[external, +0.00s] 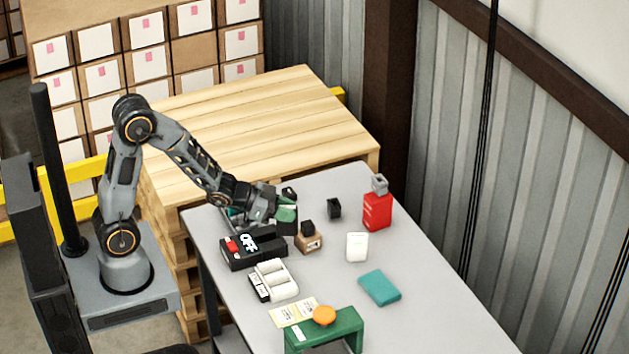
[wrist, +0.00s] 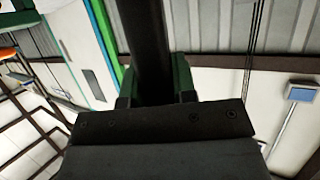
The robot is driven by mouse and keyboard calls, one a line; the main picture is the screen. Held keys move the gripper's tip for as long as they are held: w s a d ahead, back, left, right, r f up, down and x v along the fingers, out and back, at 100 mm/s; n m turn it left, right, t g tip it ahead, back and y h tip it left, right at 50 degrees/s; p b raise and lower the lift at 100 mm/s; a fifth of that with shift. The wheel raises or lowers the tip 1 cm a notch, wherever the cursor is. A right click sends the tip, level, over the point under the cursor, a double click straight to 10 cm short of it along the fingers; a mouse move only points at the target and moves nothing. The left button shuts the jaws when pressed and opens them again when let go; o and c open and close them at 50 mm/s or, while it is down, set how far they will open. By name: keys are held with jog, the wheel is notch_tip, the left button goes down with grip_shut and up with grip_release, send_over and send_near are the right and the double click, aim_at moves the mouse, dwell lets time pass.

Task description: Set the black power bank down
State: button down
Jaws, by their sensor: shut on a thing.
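My gripper (external: 285,212) is over the far left part of the grey table, behind the brown block and the black case. In the wrist view, its green-padded fingers (wrist: 156,84) are shut on the black power bank (wrist: 146,40), a long dark bar that sticks out past the fingers. In the external view, the fingers and wrist hide part of the power bank. I cannot tell how far its lower end is from the table.
On the table (external: 420,322) are a black case (external: 270,248), white cylinders (external: 272,278), a brown block (external: 308,243), a black block (external: 334,208), a red canister (external: 377,212), a white item (external: 357,247), a teal box (external: 379,288) and a green stand (external: 345,328). The right front is clear.

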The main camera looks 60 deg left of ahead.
jog(key=d+r+n+t+y, duration=0.1)
jog(key=d+r+n+y, duration=0.15)
jog(key=d, duration=0.35)
jog(key=d+r+n+y, duration=0.2)
jog(key=d+n+y, duration=0.1)
jog(key=d+y, duration=0.15)
jog(key=s+a+f+n+g+y, duration=0.4)
jog(key=s+a+n+y, duration=0.3)
jog(key=a+n+y, duration=0.15)
jog(key=shift+w+d+f, duration=0.6)
jog(key=shift+w+f, duration=1.5)
jog(key=shift+w, duration=0.2)
jog(key=shift+w+d+f, duration=0.55)
jog(key=shift+w+f, duration=1.55)
jog(key=shift+w, duration=0.2)
jog(key=shift+w+d+f, duration=0.6)
jog(key=shift+w+f, duration=1.5)
jog(key=shift+w, duration=0.2)
jog(key=shift+f, duration=0.15)
jog(key=shift+f+b, duration=0.4)
jog(key=shift+f, duration=0.05)
